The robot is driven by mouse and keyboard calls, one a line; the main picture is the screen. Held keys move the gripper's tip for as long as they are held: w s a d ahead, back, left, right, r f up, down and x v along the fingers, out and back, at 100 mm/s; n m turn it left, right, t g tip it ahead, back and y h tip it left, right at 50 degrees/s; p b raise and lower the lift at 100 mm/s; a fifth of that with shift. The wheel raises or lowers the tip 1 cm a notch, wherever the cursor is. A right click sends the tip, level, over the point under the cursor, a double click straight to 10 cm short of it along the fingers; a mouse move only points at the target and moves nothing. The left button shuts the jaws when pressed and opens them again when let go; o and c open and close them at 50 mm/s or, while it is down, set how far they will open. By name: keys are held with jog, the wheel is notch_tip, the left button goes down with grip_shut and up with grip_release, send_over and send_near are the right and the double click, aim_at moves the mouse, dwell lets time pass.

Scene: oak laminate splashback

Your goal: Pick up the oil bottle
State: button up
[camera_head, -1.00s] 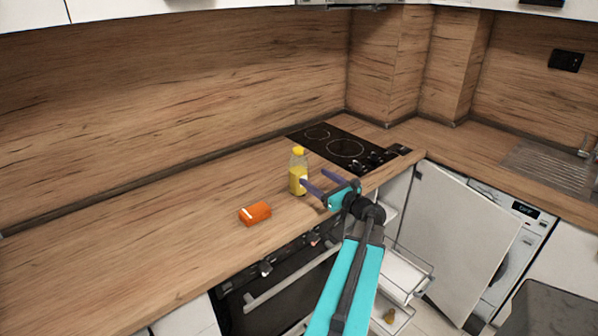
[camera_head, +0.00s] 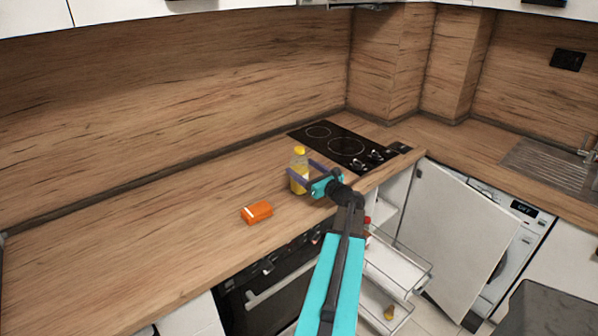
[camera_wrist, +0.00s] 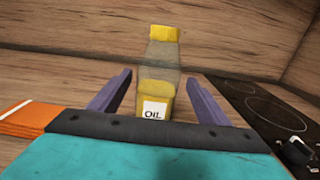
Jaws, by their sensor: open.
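The oil bottle (camera_head: 299,172) stands upright on the wooden worktop, with a yellow cap and yellow oil in its lower part. In the wrist view the bottle (camera_wrist: 158,80) shows a white label reading OIL. My gripper (camera_head: 302,172) is open, with its two purple fingers on either side of the bottle. In the wrist view my gripper (camera_wrist: 157,92) has a gap between each finger and the bottle. The bottle's base is partly hidden by my gripper's body there.
An orange box (camera_head: 257,212) lies on the worktop left of the bottle. A black hob (camera_head: 342,147) is behind and right. Below the front edge are an oven and open drawers (camera_head: 398,268), and an open cabinet door (camera_head: 465,235). The worktop at left is clear.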

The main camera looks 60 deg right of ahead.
jog(key=shift+w+d, duration=0.1)
jog(key=shift+w, duration=0.2)
jog(key=shift+p+x, duration=1.35)
jog(key=shift+x, duration=0.85)
jog(key=shift+w+r, duration=0.1)
jog(key=shift+w, duration=0.35)
jog(key=shift+c, duration=0.2)
jog(key=c, duration=1.6)
jog(key=shift+o, duration=0.2)
jog(key=shift+r, duration=0.25)
